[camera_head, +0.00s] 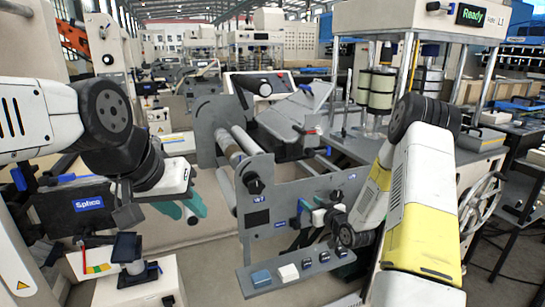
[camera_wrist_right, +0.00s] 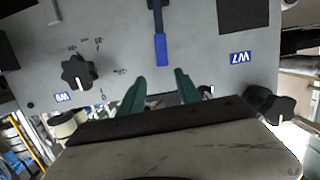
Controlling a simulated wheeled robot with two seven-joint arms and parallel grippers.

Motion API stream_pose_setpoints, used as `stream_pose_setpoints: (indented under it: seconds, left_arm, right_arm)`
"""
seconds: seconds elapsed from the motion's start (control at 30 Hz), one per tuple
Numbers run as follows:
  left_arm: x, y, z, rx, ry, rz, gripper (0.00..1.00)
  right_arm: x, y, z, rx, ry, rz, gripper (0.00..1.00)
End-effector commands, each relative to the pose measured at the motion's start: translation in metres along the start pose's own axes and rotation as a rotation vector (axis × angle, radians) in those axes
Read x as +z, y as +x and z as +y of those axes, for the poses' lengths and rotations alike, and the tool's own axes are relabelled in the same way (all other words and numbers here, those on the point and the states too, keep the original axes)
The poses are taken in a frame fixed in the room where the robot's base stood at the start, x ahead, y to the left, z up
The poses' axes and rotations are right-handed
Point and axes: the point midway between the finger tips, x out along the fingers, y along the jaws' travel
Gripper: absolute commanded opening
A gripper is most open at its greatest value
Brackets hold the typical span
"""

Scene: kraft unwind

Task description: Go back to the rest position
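My right gripper (camera_head: 311,210) is in front of the grey machine panel (camera_head: 282,222) in the head view. In the right wrist view its two green fingers (camera_wrist_right: 158,84) stand apart with nothing between them. A blue-handled lever (camera_wrist_right: 161,48) on the panel lies beyond the gap between the fingertips; I see no contact. My left gripper (camera_head: 186,204) hangs at the left of the head view, over the floor beside the machine. Its green fingers look spread and empty, partly hidden by the wrist.
The panel carries a black knob (camera_wrist_right: 79,72) and a second black knob (camera_wrist_right: 270,105). A splice stand (camera_head: 88,204) is left. Floor is clear between stand and machine.

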Motion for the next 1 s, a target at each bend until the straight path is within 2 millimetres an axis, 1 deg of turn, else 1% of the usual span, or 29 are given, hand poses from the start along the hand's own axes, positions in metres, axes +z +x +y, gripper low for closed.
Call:
stream_pose_setpoints:
  seconds: [0.03, 0.17, 0.2, 0.27, 0.3, 0.37, 0.47, 0.5, 0.57, 0.6, 0.67, 0.7, 0.73, 0.83, 0.9, 1.0]
  left_arm:
    - [0.0, 0.0, 0.0, 0.0, 0.0, 0.0, 0.36]
    - [0.0, 0.0, 0.0, 0.0, 0.0, 0.0, 0.36]
    - [0.0, 0.0, 0.0, 0.0, 0.0, 0.0, 0.36]
    - [0.0, 0.0, 0.0, 0.0, 0.0, 0.0, 0.36]
    - [0.0, 0.0, 0.0, 0.0, 0.0, 0.0, 0.36]
    - [0.0, 0.0, 0.0, 0.0, 0.0, 0.0, 0.36]
    - [0.0, 0.0, 0.0, 0.0, 0.0, 0.0, 0.36]
    - [0.0, 0.0, 0.0, 0.0, 0.0, 0.0, 0.36]
    - [0.0, 0.0, 0.0, 0.0, 0.0, 0.0, 0.36]
    - [0.0, 0.0, 0.0, 0.0, 0.0, 0.0, 0.36]
    - [0.0, 0.0, 0.0, 0.0, 0.0, 0.0, 0.36]
    - [0.0, 0.0, 0.0, 0.0, 0.0, 0.0, 0.36]
    - [0.0, 0.0, 0.0, 0.0, 0.0, 0.0, 0.36]
    - [0.0, 0.0, 0.0, 0.0, 0.0, 0.0, 0.36]
    - [0.0, 0.0, 0.0, 0.0, 0.0, 0.0, 0.36]
    - [0.0, 0.0, 0.0, 0.0, 0.0, 0.0, 0.36]
  right_arm:
    - [-0.024, -0.003, 0.002, 0.011, -0.03, -0.035, 0.4]
    - [-0.064, -0.021, 0.007, 0.055, -0.063, -0.16, 0.4]
    - [-0.076, -0.028, 0.007, 0.069, -0.068, -0.194, 0.4]
    - [-0.094, -0.043, 0.006, 0.092, -0.071, -0.246, 0.4]
    - [-0.105, -0.053, 0.005, 0.107, -0.069, -0.279, 0.4]
    - [-0.121, -0.071, 0.002, 0.129, -0.061, -0.326, 0.4]
    - [-0.145, -0.106, -0.006, 0.163, -0.036, -0.399, 0.4]
    - [-0.153, -0.122, -0.011, 0.174, -0.022, -0.428, 0.4]
    - [-0.164, -0.146, -0.019, 0.188, 0.003, -0.469, 0.4]
    - [-0.17, -0.164, -0.026, 0.195, 0.023, -0.494, 0.4]
    - [-0.177, -0.19, -0.037, 0.201, 0.054, -0.533, 0.4]
    - [-0.181, -0.208, -0.046, 0.203, 0.075, -0.557, 0.4]
    - [-0.184, -0.222, -0.052, 0.202, 0.093, -0.575, 0.4]
    - [-0.187, -0.268, -0.077, 0.191, 0.154, -0.635, 0.4]
    - [-0.186, -0.299, -0.094, 0.174, 0.194, -0.673, 0.4]
    - [-0.183, -0.335, -0.116, 0.146, 0.241, -0.721, 0.4]
